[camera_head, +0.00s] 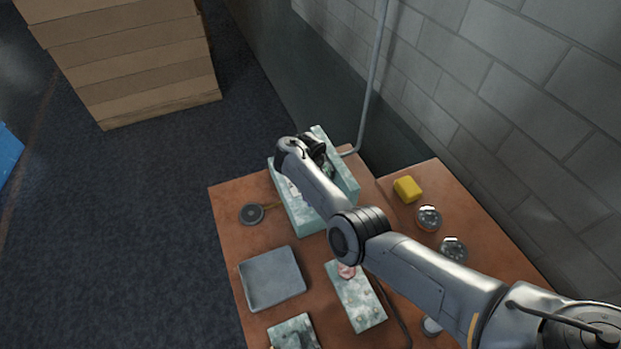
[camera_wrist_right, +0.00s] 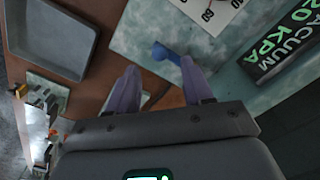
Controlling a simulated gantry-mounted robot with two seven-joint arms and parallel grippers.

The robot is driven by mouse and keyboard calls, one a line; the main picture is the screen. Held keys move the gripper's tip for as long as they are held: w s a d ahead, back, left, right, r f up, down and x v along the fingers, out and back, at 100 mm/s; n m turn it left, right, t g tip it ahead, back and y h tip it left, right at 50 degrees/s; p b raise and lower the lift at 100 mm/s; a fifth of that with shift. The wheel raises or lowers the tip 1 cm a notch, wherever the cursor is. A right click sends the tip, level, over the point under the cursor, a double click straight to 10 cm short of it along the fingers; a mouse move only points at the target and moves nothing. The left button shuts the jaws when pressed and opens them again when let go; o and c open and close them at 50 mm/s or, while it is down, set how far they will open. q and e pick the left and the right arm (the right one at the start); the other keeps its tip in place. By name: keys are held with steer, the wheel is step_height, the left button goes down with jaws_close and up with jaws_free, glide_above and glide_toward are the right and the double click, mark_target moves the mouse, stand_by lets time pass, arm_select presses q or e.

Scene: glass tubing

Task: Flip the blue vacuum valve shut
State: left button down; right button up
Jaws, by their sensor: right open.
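My right gripper (camera_wrist_right: 159,68) is open, with one finger on each side of the lever's line. The lever lies just beyond and between the fingertips; I cannot tell whether the right finger touches it. In the head view my right arm reaches over the pale green unit (camera_head: 298,218), hiding the valve and the fingertips. My left gripper is not in view.
A white dial (camera_wrist_right: 208,10) and a vacuum sign (camera_wrist_right: 283,38) with green lettering sit near the valve. A grey tray (camera_head: 271,278), a yellow block (camera_head: 407,189), glass-topped round items (camera_head: 428,217) and a green panel (camera_head: 354,301) occupy the brown table (camera_head: 232,230). A block wall stands right.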

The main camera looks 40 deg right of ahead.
step_height(320, 180, up, 5)
steer(key=shift+r+p, duration=0.15)
steer(key=shift+p, duration=0.55)
